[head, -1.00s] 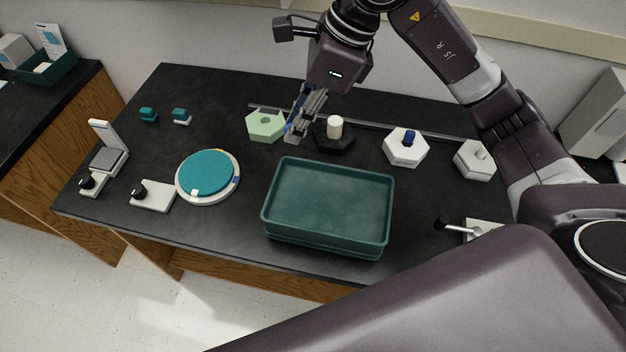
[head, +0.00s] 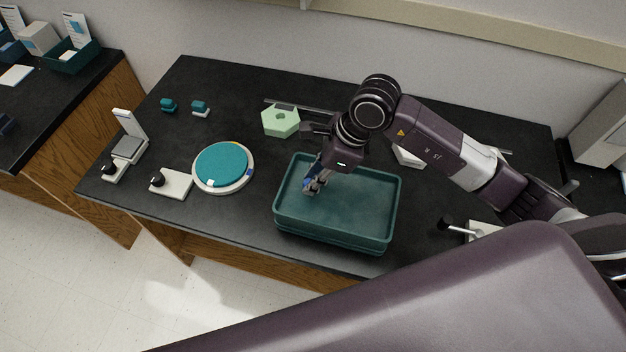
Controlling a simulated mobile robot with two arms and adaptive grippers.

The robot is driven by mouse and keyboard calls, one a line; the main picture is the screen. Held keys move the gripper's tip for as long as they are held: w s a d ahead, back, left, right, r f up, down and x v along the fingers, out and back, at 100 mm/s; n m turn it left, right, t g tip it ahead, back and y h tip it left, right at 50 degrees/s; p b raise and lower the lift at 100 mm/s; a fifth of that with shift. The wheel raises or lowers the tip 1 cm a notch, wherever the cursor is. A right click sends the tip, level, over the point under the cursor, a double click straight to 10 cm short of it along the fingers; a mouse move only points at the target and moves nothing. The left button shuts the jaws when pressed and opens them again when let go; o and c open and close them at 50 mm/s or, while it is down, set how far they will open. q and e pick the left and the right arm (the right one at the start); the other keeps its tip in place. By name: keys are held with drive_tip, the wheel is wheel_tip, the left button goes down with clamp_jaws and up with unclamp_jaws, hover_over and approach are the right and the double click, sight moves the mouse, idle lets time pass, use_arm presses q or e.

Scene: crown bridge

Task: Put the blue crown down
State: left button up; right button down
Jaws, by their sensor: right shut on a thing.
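My right gripper (head: 315,187) points down over the left part of the teal tray (head: 345,232). It is shut on the blue crown (head: 307,183), of which only a small blue part shows between the fingertips. I cannot tell whether the crown touches the tray floor or hangs just above it. The rest of the tray looks empty. My left gripper is not in view.
A green hexagonal block (head: 281,121) stands behind the tray. A white hexagonal block (head: 408,157) is mostly hidden by my right arm. A round teal-topped disc (head: 222,165) and a white block with a black knob (head: 172,184) are left of the tray. Two small teal pieces lie farther back.

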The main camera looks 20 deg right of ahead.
drive_tip(key=shift+f, duration=0.9)
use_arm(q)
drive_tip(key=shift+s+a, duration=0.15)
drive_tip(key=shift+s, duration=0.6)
use_arm(e)
drive_tip(key=shift+f, duration=0.1)
drive_tip(key=c, duration=2.2)
unclamp_jaws()
drive_tip(key=shift+f, duration=0.1)
drive_tip(key=o, duration=0.5)
drive_tip(key=shift+c, duration=0.2)
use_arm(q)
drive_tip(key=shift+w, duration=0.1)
